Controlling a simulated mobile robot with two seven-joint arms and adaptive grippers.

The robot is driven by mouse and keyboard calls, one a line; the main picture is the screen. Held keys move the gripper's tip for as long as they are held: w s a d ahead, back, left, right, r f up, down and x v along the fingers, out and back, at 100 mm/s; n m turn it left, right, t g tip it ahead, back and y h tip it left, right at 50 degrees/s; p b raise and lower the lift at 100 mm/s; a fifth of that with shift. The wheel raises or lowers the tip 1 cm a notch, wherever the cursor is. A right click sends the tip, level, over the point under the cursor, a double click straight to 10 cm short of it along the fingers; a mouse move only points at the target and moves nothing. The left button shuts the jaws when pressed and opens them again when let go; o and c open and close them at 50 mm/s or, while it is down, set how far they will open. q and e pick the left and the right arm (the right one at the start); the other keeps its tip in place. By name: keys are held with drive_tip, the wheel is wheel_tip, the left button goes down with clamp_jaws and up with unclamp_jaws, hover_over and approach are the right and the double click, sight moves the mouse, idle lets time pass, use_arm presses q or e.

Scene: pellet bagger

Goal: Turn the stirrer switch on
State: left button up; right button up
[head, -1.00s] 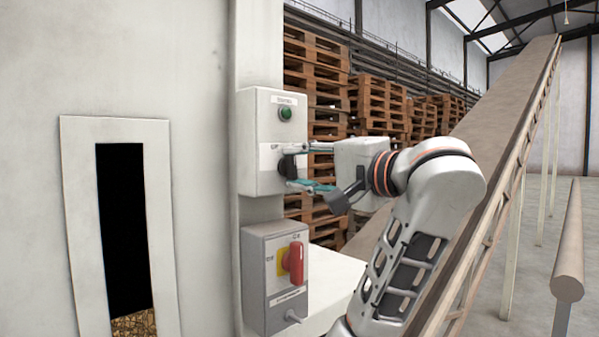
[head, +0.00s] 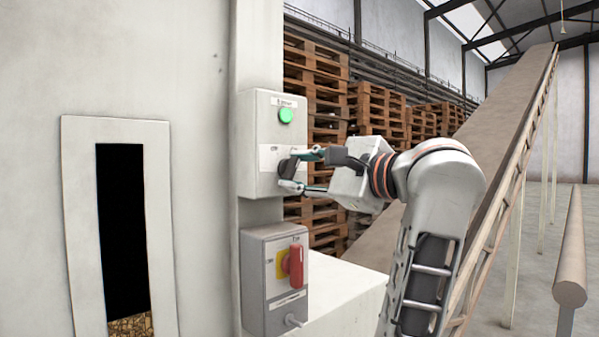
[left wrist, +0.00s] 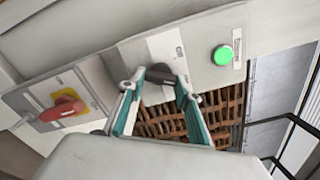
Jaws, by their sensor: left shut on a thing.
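The stirrer switch is a black rotary knob (head: 287,167) on the lower part of a pale grey control box (head: 255,130) fixed to the machine's column. A round green lamp (head: 286,115) above the knob is brightly lit. My left gripper (head: 291,170) is shut on the knob, with one finger on each side of it. In the left wrist view the knob (left wrist: 160,75) sits between the teal-edged fingertips (left wrist: 158,82), and the lit green lamp (left wrist: 222,55) is to the right. The small labels are too blurred to read. My right gripper is not in view.
A grey box with a red rotary handle (head: 296,266) on a yellow plate is just below. A narrow dark window (head: 122,225) with pellets at its bottom is at left. Pallet stacks (head: 315,90) and an inclined conveyor (head: 480,150) stand behind my arm.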

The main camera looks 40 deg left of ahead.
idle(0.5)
use_arm(q)
drive_tip(key=o, duration=1.1)
